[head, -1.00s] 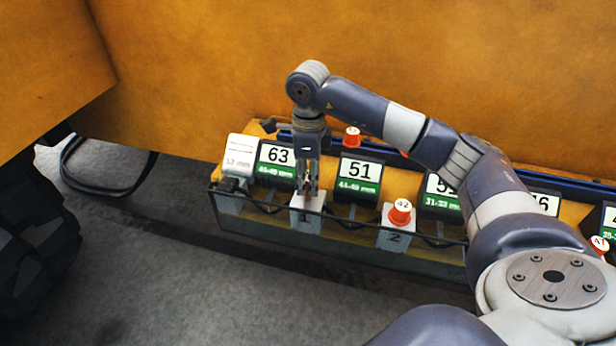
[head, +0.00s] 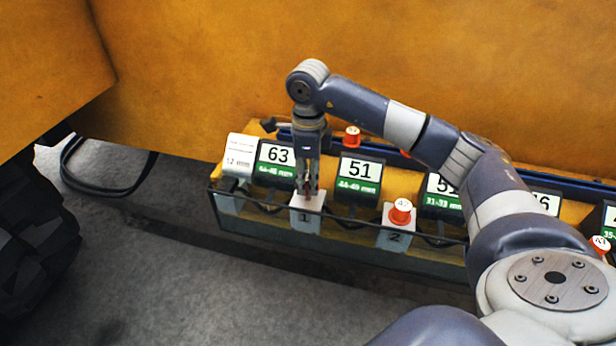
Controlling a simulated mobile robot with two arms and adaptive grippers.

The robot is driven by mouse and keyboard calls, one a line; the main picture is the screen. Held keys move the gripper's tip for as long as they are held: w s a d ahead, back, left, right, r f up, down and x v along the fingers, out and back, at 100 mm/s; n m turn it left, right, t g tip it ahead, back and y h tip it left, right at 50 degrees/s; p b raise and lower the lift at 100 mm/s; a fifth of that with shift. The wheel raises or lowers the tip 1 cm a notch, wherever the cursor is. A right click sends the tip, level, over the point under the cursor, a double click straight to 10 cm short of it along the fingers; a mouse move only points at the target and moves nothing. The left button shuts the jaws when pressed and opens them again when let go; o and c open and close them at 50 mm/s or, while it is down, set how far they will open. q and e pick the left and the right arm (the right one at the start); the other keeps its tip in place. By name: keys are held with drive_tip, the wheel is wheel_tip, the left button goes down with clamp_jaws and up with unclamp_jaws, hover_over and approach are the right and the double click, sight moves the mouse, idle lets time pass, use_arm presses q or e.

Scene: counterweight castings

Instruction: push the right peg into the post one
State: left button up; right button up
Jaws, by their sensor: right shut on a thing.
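Post one (head: 305,217) is a pale grey block marked 1 at the front of the yellow rack. My right gripper (head: 307,191) points straight down over its top, fingers close together. A small reddish bit shows between the fingertips, right at the top of the post; most of the peg is hidden by the fingers. I cannot tell how deep it sits. Post two (head: 394,238) stands to the right with an orange-red peg (head: 400,211) marked 42 on top. My left gripper is not in view.
Black labelled blocks, such as 63 (head: 274,165) and 51 (head: 358,181), stand behind the posts. Another orange-red peg (head: 352,138) is behind block 51. A dark rail (head: 260,206) runs along the rack's front. Grey floor lies clear in front.

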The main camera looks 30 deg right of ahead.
sight(308, 189)
drive_tip(key=shift+f+b, duration=1.6)
drive_tip(key=shift+f, duration=0.25)
idle(0.3)
drive_tip(key=o, duration=1.2)
drive_tip(key=shift+c, duration=0.2)
wheel_tip(308, 189, up, 12)
